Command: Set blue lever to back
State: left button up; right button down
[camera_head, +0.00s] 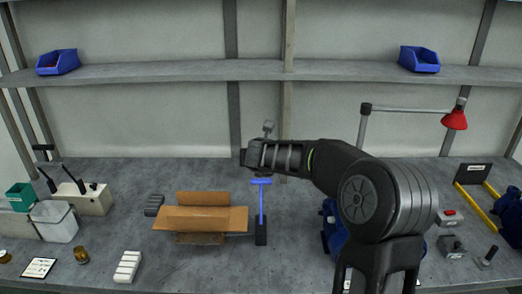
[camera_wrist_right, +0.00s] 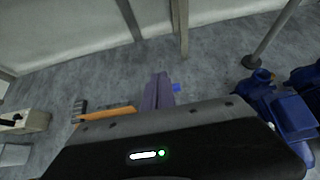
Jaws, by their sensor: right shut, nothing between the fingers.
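The blue lever (camera_head: 262,205) has a thin shaft and a blue crossbar handle, and rises from a dark base block (camera_head: 261,232) on the bench. Its shaft shows nearly vertical in the head view; I cannot tell how far it leans forward or back. My right gripper (camera_head: 247,157) is above and behind the handle in the picture. In the right wrist view its fingers (camera_wrist_right: 157,92) are shut and empty, with a blue bit of the lever (camera_wrist_right: 176,87) beside them on the right. I cannot tell whether they touch. My left gripper is not in view.
An open cardboard box (camera_head: 200,219) stands just left of the lever. Blue pump equipment (camera_head: 331,228) stands to the right, partly hidden by my right arm. A lamp (camera_head: 455,118) stands behind. Bench front between box and pump is clear.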

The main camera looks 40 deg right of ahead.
jog(key=r, duration=0.2)
jog(key=shift+s+a+r, duration=0.2)
jog(key=shift+r, duration=0.1)
jog(key=shift+a, duration=0.1)
dwell(0.3)
